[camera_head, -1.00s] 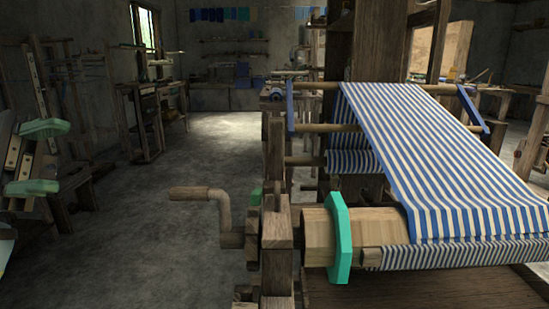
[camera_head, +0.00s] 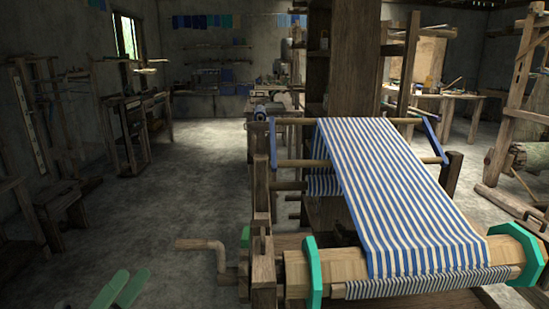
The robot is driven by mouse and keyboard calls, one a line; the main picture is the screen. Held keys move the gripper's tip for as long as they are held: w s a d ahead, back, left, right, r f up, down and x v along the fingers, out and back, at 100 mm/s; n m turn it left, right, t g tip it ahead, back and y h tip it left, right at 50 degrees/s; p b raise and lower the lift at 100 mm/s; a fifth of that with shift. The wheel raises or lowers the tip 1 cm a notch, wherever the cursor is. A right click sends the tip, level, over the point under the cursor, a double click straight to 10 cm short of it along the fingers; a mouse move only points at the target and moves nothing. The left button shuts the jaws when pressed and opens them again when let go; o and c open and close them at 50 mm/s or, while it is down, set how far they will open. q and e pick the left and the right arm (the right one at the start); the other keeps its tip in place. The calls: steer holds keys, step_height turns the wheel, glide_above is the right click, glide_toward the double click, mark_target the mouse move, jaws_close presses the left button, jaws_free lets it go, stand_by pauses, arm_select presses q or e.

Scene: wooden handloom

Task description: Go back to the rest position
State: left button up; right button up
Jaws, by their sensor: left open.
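My left gripper (camera_head: 130,276) shows at the bottom left edge as two green fingers pointing up, with a gap between them. It is open and empty, over the floor, apart from the loom and left of its crank. The rest of that arm is out of frame. My right gripper is not in view. The wooden handloom stands at centre right with blue-and-white striped cloth (camera_head: 408,195) running down to its front roller (camera_head: 355,268). The roller has green octagonal end plates (camera_head: 313,272). A wooden crank handle (camera_head: 203,245) sticks out to the left.
Grey floor (camera_head: 185,195) lies open left of the loom. A wooden stool (camera_head: 62,203) and racks (camera_head: 135,130) line the left wall. A workbench (camera_head: 445,102) and a timber frame (camera_head: 520,110) stand at the right.

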arm_select(q)
steer(key=s+f+n+y+p, duration=1)
steer(key=f+n+y, duration=0.5)
steer(key=n, duration=0.6)
steer(key=s+d+f+n+g+p, duration=0.1)
steer(key=s+f+n+g+p, duration=0.1)
steer(key=s, duration=0.6)
steer(key=s+d+f+n+g+y+p, duration=0.1)
steer(key=s+f+n+g+p, duration=0.1)
steer(key=s, duration=0.6)
steer(key=s+d+f+n+g+y+p, duration=0.1)
steer(key=s+n+g+p, duration=0.3)
steer(key=s, duration=0.5)
steer(key=shift+d+f+n+g, duration=0.4)
steer(key=shift+f+n+g, duration=0.1)
steer(key=shift+n, duration=0.6)
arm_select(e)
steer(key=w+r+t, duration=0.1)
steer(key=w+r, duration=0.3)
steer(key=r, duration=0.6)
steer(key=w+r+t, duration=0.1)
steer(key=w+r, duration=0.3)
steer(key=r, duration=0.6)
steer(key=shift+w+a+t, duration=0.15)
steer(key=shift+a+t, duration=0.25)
arm_select(q)
steer(key=shift+w, duration=0.1)
steer(key=shift+c, duration=0.2)
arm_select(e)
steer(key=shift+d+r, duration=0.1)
